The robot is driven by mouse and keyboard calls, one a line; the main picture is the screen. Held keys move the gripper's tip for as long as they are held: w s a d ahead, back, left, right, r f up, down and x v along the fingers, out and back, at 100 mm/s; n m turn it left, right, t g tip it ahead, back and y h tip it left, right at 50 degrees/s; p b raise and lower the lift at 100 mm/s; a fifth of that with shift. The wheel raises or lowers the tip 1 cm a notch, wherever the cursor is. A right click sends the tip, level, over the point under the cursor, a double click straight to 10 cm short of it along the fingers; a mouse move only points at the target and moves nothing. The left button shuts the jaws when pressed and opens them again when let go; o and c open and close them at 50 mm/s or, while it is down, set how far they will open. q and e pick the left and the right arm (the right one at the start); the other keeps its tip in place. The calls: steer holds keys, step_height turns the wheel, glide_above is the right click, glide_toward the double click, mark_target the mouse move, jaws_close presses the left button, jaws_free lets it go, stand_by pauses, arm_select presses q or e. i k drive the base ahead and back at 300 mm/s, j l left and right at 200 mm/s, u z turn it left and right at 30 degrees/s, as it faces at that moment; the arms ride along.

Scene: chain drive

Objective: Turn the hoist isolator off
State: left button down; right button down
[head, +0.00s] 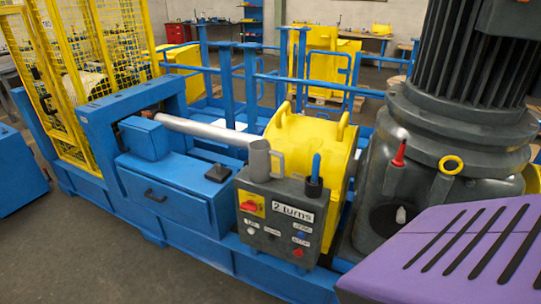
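A grey control box (282,225) stands at the front of the blue machine frame. A red rotary switch (249,206) on a yellow plate sits at the upper left of its face; it looks like the isolator. Its red handle appears to lie roughly sideways, but its exact setting is too small to read. A white label (293,213) reading "2 turns" is to its right. Small buttons and labels sit below, including a red button (298,253). Neither gripper is in view.
A yellow guard (310,135) is behind, a large grey motor unit (440,150) to the right. Open floor (95,250) lies at the front left.

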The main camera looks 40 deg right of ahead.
mark_target(249, 206)
steer(key=z, duration=1.5)
steer(key=u, duration=0.4)
steer(key=i+z, duration=0.5)
